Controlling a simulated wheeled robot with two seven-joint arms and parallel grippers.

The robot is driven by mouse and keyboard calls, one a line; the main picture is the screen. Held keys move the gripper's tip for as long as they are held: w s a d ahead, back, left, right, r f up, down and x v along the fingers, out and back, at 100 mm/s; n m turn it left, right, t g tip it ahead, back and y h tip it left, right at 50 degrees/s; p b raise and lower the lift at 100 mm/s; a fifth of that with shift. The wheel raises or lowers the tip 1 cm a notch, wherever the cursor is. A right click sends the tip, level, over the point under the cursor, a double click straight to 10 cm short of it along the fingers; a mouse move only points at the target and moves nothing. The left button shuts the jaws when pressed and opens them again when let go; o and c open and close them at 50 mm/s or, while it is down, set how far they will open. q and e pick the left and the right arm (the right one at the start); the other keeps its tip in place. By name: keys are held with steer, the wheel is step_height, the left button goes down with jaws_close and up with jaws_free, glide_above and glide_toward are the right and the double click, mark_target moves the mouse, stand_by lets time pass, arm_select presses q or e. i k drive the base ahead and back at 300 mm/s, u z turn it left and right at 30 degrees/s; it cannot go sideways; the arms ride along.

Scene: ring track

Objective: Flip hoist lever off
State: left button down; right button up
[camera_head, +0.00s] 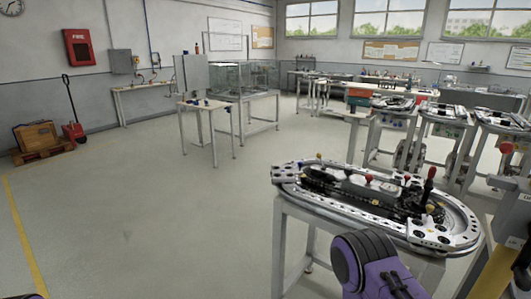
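The ring track (375,205) stands on a light metal-framed table at the right front, an oval with a white perforated rail. Several levers or knobs with coloured ends rise from its middle. The tallest is a dark upright lever with a red top (428,186) near the right end. A shorter red knob (369,178) is left of it. Another red knob (506,148) stands on a grey unit at the right edge. I cannot tell which one is the hoist lever. A purple link of my arm covers the track table's lower front. Neither gripper can be made out.
More track tables (445,115) stand behind at the right. A small table (208,106) and a glass-walled enclosure (243,80) stand mid-room. A pallet with a crate (37,136) is at the left wall. The floor at left and centre is clear.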

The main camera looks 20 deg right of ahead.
mark_target(506, 148)
steer(key=z, duration=0.95)
steer(key=i, duration=0.85)
steer(key=z, duration=1)
